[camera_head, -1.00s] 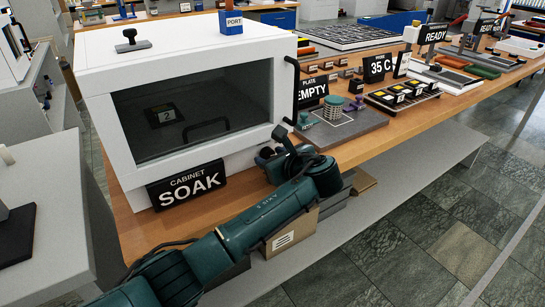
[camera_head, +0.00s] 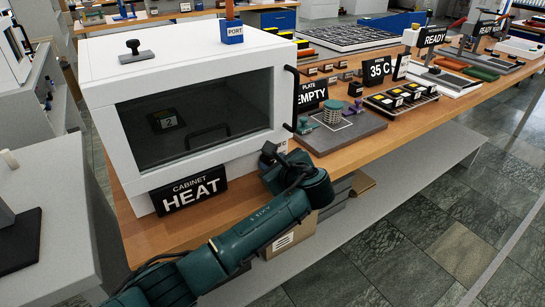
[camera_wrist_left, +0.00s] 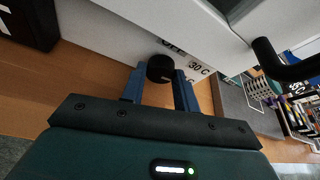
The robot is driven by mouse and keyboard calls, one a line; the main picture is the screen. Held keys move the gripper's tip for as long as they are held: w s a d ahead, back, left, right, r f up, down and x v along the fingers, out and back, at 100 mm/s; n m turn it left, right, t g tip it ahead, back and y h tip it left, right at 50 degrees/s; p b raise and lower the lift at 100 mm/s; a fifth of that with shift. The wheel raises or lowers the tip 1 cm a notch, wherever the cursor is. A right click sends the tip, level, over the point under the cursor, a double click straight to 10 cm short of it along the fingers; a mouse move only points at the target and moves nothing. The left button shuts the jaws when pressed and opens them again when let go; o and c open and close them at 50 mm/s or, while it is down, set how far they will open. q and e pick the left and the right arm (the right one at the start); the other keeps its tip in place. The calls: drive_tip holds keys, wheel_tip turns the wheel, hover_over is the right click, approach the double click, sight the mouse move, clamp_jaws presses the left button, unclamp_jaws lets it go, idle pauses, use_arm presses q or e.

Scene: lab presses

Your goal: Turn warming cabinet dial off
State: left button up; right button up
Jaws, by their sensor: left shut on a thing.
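The white warming cabinet (camera_head: 190,100) stands on the wooden bench, and its front sign (camera_head: 195,189) reads "CABINET HEAT". In the left wrist view the black round dial (camera_wrist_left: 160,68) sits on the cabinet's white lower front. Printed marks, including "30 C", show beside it, and another mark above is partly hidden. My left gripper (camera_wrist_left: 160,82) has its two blue fingers on either side of the dial and is shut on it. In the head view my left gripper (camera_head: 270,152) is at the cabinet's lower right corner, and my arm hides the dial. My right gripper is not in view.
The cabinet's black door handle (camera_head: 292,98) stands out just above my left gripper. A grey plate (camera_head: 355,132) with small items lies to the right on the bench. A "PORT" block (camera_head: 231,32) stands on the cabinet top.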

use_arm(q)
drive_tip(key=shift+a+f+n+t+h+p, duration=0.15)
drive_tip(key=shift+n+t+h+p, duration=0.5)
drive_tip(key=shift+n, duration=0.95)
drive_tip(key=shift+t, duration=0.35)
drive_tip(key=o, duration=1)
drive_tip(key=shift+c, duration=0.2)
drive_tip(key=shift+s, duration=0.15)
drive_tip(key=v, duration=1.3)
drive_tip(key=shift+r, duration=0.25)
